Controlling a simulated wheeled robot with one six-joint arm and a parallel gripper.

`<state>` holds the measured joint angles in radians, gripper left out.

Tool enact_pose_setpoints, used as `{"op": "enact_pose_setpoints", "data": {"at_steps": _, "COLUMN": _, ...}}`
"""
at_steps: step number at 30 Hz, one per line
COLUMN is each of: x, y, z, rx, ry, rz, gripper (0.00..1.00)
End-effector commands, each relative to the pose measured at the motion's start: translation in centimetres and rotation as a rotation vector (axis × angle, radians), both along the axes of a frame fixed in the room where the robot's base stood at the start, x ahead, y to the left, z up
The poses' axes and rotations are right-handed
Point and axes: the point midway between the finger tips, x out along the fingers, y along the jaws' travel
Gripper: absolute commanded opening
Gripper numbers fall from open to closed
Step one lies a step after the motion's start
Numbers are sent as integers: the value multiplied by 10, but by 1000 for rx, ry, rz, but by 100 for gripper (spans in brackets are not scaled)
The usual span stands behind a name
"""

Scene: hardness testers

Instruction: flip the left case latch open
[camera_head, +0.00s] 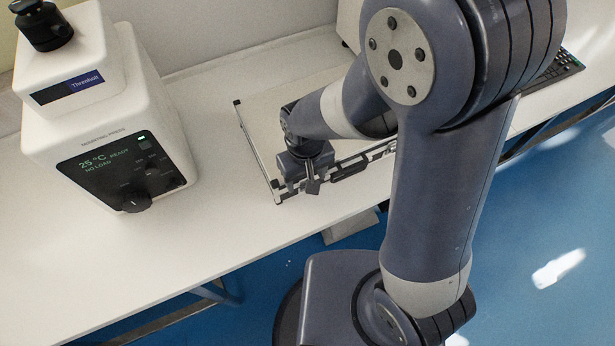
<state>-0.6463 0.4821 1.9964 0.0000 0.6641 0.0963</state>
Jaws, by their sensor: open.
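A flat, pale case with metal edges and black corners (256,152) lies on the white bench, largely covered by my arm. Its front side faces the bench's front edge and carries a dark handle (350,170). My gripper (312,186) is at the left part of that front side, left of the handle, with its fingers pointing down. The left latch cannot be made out; my gripper and wrist cover that part of the front. I cannot tell whether the fingers touch the case. My gripper is open, and no object shows in it.
A white mounting press (118,110) with a dark control panel and knob stands on the bench (120,255) at left. A black keyboard (556,68) lies at the far right, partly behind my arm. The bench between press and case is clear. The floor (540,215) is blue.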

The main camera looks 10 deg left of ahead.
Motion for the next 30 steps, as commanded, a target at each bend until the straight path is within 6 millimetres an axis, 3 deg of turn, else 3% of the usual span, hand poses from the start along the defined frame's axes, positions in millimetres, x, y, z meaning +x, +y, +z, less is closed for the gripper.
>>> {"op": "enact_pose_setpoints", "data": {"at_steps": 6, "x": 0, "y": 0, "z": -14, "rx": 0, "ry": 0, "rz": 0, "gripper": 62}}
{"op": "enact_pose_setpoints", "data": {"at_steps": 15, "x": 0, "y": 0, "z": -15, "rx": 1, "ry": -1, "rz": 0, "gripper": 62}}
{"op": "enact_pose_setpoints", "data": {"at_steps": 30, "x": 0, "y": 0, "z": -15, "rx": 1, "ry": -1, "rz": 0, "gripper": 21}}
